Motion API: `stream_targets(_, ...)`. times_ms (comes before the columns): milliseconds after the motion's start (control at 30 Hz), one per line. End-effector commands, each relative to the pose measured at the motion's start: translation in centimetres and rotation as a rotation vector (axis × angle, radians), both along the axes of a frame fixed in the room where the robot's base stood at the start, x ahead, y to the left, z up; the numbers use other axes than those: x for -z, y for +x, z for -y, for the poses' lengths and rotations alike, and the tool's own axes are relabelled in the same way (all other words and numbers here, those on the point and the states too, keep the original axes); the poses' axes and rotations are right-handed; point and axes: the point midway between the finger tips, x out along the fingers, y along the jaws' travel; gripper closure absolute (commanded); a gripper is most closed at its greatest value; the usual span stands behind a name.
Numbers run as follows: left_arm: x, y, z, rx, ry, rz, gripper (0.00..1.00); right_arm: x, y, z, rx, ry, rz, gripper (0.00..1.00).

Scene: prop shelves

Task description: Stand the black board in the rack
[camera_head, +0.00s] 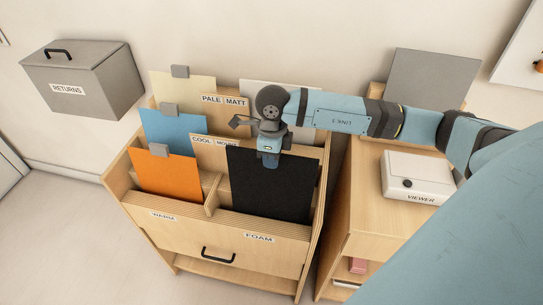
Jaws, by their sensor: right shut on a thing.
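The black board (270,190) is upright in the front right compartment of the wooden rack (200,228), behind the FOAM label. My right gripper (269,160) is shut on the black board's top edge, and my right arm reaches in from the right. The board's lower edge is hidden behind the rack's front panel, so I cannot tell whether it rests on the bottom. My left gripper is not in view.
An orange board (166,176), a blue board (175,133) and a cream board (186,88) stand in the rack's left compartments. A whitish board (292,98) stands at the back right. A RETURNS box (84,80) is on the wall. A VIEWER box (416,177) sits on the right cabinet.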

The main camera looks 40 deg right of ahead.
Motion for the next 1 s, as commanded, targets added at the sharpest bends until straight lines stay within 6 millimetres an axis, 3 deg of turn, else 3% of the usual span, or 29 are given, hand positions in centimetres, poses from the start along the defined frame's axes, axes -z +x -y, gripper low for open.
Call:
stream_targets(100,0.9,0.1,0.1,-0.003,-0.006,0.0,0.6,1.5,0.0,0.0,0.0,0.0,0.0,1.0)
stream_targets(400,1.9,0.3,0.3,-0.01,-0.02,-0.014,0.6,3.5,0.0,0.0,0.0,0.001,0.001,1.0)
stream_targets(867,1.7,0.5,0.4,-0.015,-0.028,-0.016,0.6,3.9,0.0,0.0,0.0,0.001,0.001,1.0)
stream_targets(900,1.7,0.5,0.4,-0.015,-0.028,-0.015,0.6,3.9,0.0,0.0,0.0,0.001,0.001,0.88)
stream_targets(1000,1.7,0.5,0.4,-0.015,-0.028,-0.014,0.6,3.9,0.0,0.0,0.0,0.001,0.001,0.65)
